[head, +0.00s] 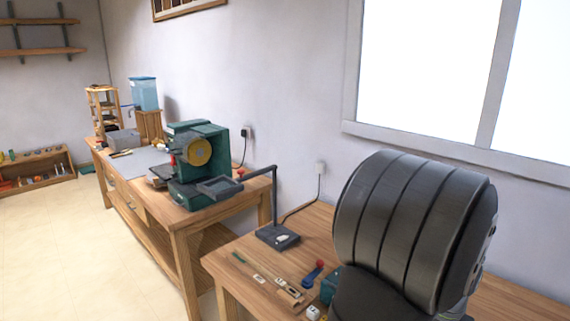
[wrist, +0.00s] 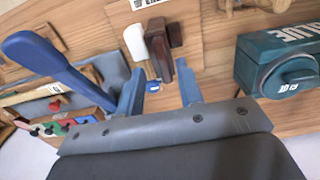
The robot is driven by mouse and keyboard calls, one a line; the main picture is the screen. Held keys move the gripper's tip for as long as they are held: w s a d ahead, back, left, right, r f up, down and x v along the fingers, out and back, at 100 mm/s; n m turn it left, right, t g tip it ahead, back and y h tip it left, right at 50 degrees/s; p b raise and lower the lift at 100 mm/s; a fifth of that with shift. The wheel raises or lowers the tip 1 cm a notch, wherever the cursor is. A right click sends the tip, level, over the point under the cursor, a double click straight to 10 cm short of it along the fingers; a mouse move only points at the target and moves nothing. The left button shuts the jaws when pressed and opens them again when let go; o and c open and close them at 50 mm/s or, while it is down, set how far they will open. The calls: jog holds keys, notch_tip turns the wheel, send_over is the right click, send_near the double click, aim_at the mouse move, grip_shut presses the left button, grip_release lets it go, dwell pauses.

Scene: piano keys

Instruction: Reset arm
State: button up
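My gripper (wrist: 162,84) shows in the wrist view. Its two blue-grey fingers are apart, with nothing held between them. Just beyond the fingertips, a white piece (wrist: 135,43) and a dark brown piece (wrist: 158,46) lie on a wooden board. They look like piano keys, and the fingers appear clear of them. A small blue round thing (wrist: 154,86) shows between the fingers. In the head view my gripper is out of sight, and the large dark ribbed body at the right is part of my arm.
A blue-handled tool (wrist: 50,62) lies left of my gripper, and a teal glue container (wrist: 285,68) stands at its right. In the head view, the near bench (head: 235,284) carries a black stand (head: 276,237) and small parts. A green machine (head: 196,160) stands on the far bench.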

notch_tip(320, 180, down, 2)
jog(key=shift+f, duration=0.1)
jog(key=shift+w+a, duration=0.3)
jog(key=shift+w, duration=0.05)
